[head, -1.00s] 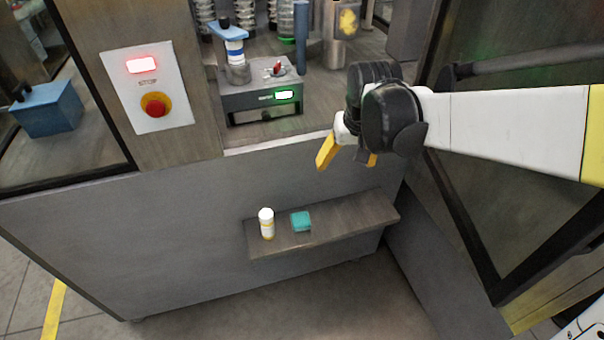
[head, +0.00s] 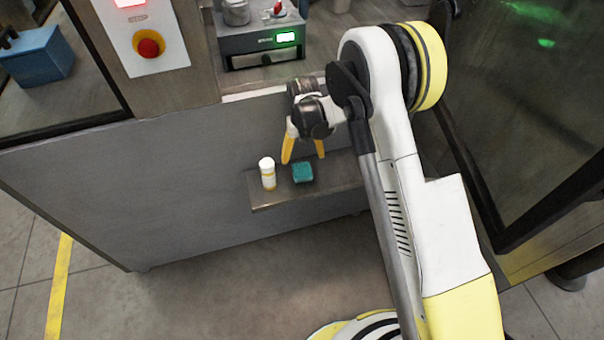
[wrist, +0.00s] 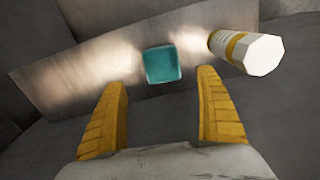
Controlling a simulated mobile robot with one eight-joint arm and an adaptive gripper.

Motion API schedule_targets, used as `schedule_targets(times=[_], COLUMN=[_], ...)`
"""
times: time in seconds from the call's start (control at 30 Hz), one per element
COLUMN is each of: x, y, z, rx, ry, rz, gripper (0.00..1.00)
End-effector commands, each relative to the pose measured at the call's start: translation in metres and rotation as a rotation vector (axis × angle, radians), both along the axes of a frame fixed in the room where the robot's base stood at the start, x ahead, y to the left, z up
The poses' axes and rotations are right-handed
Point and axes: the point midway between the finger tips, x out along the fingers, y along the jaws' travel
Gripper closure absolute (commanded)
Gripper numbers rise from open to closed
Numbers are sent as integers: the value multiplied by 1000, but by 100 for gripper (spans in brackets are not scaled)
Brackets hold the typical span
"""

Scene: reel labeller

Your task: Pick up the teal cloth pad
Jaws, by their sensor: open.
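The teal cloth pad (head: 303,173) lies on a narrow shelf (head: 265,201) on the front of the grey machine. In the wrist view the pad (wrist: 162,64) sits on the shelf, beyond and roughly between my fingertips. My gripper (head: 304,158) is open, with its two yellow fingers pointing down near the pad in the head view. In the wrist view my gripper (wrist: 162,78) has nothing between its fingers, and the pad appears apart from them.
A white bottle with a yellow band (head: 267,174) stands on the shelf just left of the pad. It also shows in the wrist view (wrist: 249,50), near the right finger. The machine's grey front panel (head: 150,190) rises behind the shelf.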

Motion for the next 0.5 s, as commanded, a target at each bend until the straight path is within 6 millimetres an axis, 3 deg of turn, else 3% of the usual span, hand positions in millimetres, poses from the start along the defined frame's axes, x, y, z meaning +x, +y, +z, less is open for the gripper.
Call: schedule_targets(times=[0.03,0.27,0.5], x=[0,-1,-4], y=[0,1,3], z=[-12,-32,-69], rx=[0,0,0], ry=[0,-1,-1], rz=[0,0,0], gripper=[16,16,16])
